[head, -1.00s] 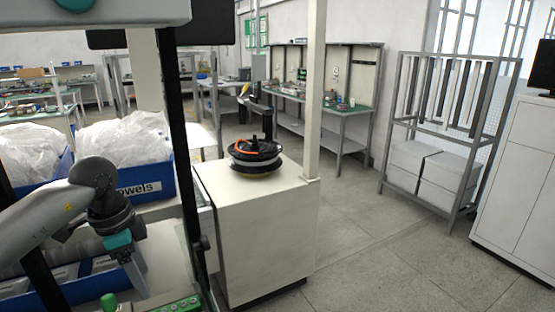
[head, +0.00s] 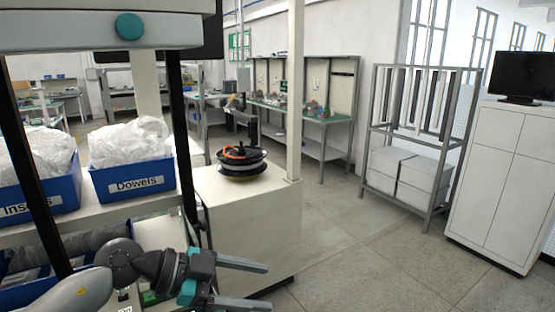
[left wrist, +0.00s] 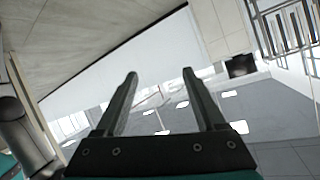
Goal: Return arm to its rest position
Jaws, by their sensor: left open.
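My left arm comes in from the lower left in the head view. Its gripper (head: 256,284) points right, in front of the white cabinet's lower part, with its two fingers apart. In the left wrist view the same gripper (left wrist: 158,82) shows both fingers spread with nothing between them. My right gripper is in neither view.
A blue bin labelled Dowels (head: 135,182) and another blue bin (head: 50,194) stand on the shelf at left. A metal rack (head: 438,165) stands at right. The floor (head: 370,250) between is clear.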

